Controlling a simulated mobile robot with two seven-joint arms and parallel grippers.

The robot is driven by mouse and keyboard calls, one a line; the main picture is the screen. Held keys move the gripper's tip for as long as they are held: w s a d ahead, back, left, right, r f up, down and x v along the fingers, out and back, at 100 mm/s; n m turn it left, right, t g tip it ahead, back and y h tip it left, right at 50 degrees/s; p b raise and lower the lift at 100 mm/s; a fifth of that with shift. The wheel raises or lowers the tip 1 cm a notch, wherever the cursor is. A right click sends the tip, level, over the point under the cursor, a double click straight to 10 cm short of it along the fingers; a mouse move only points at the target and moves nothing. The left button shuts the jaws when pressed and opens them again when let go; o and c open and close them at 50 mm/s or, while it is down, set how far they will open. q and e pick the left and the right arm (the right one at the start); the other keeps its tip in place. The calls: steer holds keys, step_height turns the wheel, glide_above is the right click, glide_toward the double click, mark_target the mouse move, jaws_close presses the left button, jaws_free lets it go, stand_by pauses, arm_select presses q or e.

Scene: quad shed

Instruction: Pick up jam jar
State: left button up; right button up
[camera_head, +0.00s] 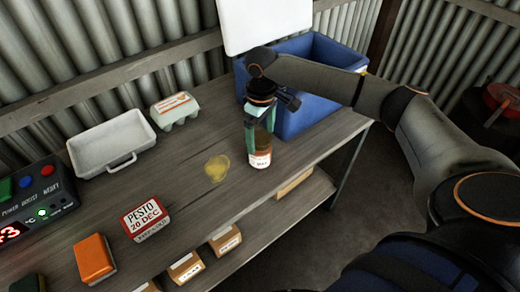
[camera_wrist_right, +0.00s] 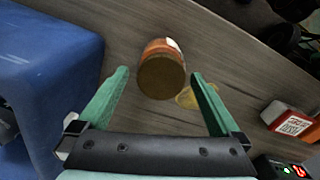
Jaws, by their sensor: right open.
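The jam jar (camera_head: 260,158) stands upright on the wooden bench, amber-brown with a white label. In the right wrist view the jar (camera_wrist_right: 162,70) shows its round brown lid toward the camera. My right gripper (camera_head: 259,128) points down over the jar from above. Its green fingers are open, one on each side of the jar in the wrist view (camera_wrist_right: 160,74), with visible gaps. In the head view the fingers hide part of the jar's upper portion. My left gripper is not in view.
A blue bin (camera_head: 310,105) stands close behind the jar. A yellow spill (camera_head: 217,167) lies left of it. A pesto box (camera_head: 145,218), an orange block (camera_head: 94,258), a white tray (camera_head: 111,145), an egg carton (camera_head: 175,109) and a control box (camera_head: 38,205) occupy the bench's left part.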

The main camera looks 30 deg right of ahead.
step_height(320, 180, down, 5)
steer(key=shift+a+f, duration=0.1)
steer(key=shift+c, duration=0.2)
jaws_close()
stand_by(0.7)
